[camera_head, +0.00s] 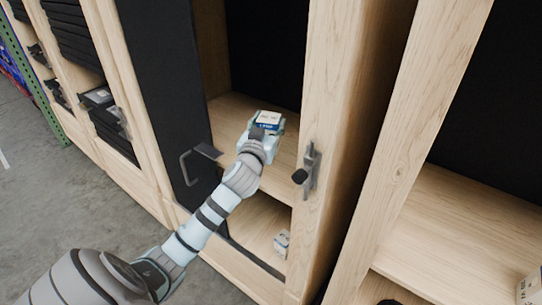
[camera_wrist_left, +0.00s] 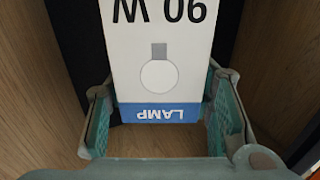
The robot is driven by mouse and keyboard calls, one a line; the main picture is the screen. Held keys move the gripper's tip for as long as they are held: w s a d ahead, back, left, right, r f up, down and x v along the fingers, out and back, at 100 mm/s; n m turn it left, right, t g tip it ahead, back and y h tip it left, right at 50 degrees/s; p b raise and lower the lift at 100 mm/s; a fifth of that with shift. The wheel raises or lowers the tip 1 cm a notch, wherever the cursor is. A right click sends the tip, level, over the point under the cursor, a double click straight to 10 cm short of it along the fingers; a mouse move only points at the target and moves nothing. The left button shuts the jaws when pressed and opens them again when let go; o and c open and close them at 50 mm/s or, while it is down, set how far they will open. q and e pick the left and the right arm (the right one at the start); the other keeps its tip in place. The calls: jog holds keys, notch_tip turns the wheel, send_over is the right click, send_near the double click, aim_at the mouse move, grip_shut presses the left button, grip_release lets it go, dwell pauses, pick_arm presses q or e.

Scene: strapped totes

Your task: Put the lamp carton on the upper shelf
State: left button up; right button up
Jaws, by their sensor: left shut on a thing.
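The lamp carton (camera_head: 268,117) is a small white box with a blue band. In the left wrist view the carton (camera_wrist_left: 160,45) shows a bulb drawing and the word LAMP, upside down. My left gripper (camera_head: 264,126) is shut on the carton, with a teal finger pad on each side in the left wrist view (camera_wrist_left: 160,88). The gripper and carton are inside the open cabinet, over the upper shelf (camera_head: 231,106). I cannot tell whether the carton touches the shelf. My right gripper is not in view.
A dark open door (camera_head: 165,85) with a handle stands left of the opening. A wooden post (camera_head: 326,95) with a latch (camera_head: 311,170) stands to the right. Bare shelf shows around the gripper.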

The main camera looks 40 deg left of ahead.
pick_arm(q)
jog(key=f, duration=0.3)
jog(key=f+b, duration=0.1)
jog(key=f, duration=0.2)
jog(key=w+f+b, duration=0.1)
jog(key=f, duration=0.2)
jog(key=shift+f, duration=0.2)
jog(key=shift+s+f, duration=0.1)
jog(key=shift+s, duration=0.1)
jog(key=o, duration=1.2)
